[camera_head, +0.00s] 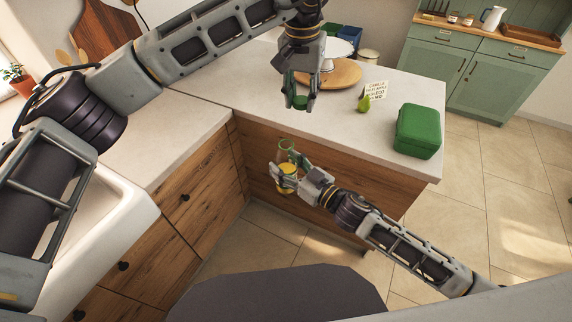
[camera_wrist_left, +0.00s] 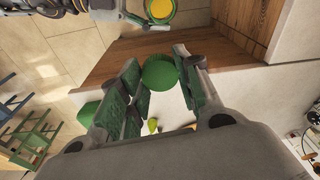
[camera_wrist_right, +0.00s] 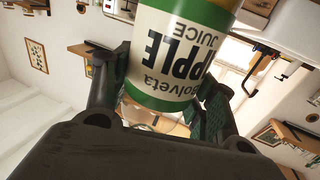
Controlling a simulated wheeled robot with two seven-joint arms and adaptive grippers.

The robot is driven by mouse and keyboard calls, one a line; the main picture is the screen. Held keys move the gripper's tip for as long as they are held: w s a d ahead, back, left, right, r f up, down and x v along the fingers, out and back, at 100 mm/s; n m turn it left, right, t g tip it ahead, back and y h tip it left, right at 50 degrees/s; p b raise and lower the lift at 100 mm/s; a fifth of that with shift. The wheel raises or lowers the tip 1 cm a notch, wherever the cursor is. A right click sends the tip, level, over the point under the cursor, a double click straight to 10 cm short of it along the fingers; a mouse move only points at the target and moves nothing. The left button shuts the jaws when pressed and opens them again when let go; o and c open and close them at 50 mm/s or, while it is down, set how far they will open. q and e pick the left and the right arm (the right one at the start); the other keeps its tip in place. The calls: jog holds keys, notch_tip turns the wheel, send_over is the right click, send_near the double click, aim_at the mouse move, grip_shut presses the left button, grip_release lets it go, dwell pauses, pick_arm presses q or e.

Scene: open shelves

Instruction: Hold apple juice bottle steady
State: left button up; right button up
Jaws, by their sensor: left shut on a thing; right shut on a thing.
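My right gripper (camera_head: 285,168) is shut around the bottle, with a finger on each side. My left gripper (camera_head: 300,100) is above it, by the counter edge, shut on a round green lid-like piece (camera_wrist_left: 159,72).
A pale counter (camera_head: 220,80) runs behind the grippers. On it are a green box (camera_head: 418,131), a green pear (camera_head: 364,104), a small sign (camera_head: 376,89) and a round wooden board (camera_head: 343,74). A white sink (camera_head: 110,215) is at left. Tiled floor lies open at right.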

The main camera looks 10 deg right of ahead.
aim_at(287, 139)
pick_arm(q)
jog(key=shift+s+d, duration=0.45)
jog(key=shift+s, duration=0.15)
jog(key=shift+s+f, duration=0.1)
jog(key=shift+s, duration=0.1)
jog(key=shift+m, duration=0.7)
jog(key=a, duration=0.1)
jog(key=s+a+f, duration=0.1)
jog(key=a, duration=0.2)
jog(key=shift+s+f, duration=0.15)
jog(key=shift+s, duration=0.1)
jog(key=shift+s+a+m, duration=0.15)
jog(key=shift+a+m, duration=0.15)
jog(key=shift+a, duration=0.2)
jog(key=shift+f, duration=0.1)
jog(key=shift+d+f, duration=0.1)
jog(key=shift+f, duration=1.85)
